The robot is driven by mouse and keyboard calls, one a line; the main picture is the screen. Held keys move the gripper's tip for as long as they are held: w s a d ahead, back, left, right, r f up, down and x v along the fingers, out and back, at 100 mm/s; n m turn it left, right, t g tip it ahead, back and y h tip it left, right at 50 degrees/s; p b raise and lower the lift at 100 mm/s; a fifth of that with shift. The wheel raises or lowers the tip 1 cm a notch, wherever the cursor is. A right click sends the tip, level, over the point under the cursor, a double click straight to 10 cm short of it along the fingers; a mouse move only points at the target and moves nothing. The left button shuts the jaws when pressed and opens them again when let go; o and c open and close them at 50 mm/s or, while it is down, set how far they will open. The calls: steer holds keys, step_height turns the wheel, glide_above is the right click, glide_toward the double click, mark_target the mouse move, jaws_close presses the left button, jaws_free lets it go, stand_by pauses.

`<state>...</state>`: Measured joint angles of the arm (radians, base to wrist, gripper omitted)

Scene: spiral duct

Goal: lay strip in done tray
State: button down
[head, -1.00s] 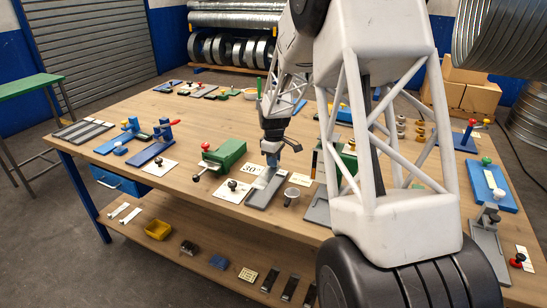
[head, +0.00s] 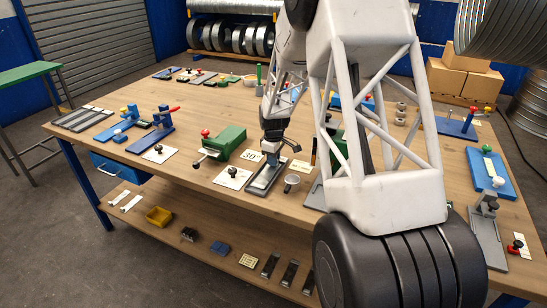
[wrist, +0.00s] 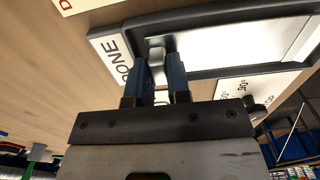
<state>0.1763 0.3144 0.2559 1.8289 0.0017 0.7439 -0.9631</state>
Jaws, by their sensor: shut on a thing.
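The done tray (wrist: 215,73) is a shallow grey tray with a dark raised rim, and a card marked DONE (wrist: 112,55) lies at its end. In the head view the tray (head: 250,187) is near the front edge of the table. A bright silver strip (wrist: 240,45) lies within the rim in the wrist view; whether it rests fully on the floor is hard to tell. My gripper (wrist: 160,56) is shut on the near end of the strip, just inside the tray's end. In the head view my gripper (head: 270,158) is right over the tray, hiding part of it.
A green clamp-like tool (head: 228,144) and a white card with a black knob (head: 232,176) stand left of the tray. Blue fixtures (head: 152,138) stand further left.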

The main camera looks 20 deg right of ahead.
steer(key=c, duration=1)
jaws_free()
steer(key=shift+c, duration=0.2)
steer(key=c, duration=0.3)
steer(key=shift+o, duration=0.3)
steer(key=shift+o, duration=0.2)
steer(key=shift+r, duration=0.15)
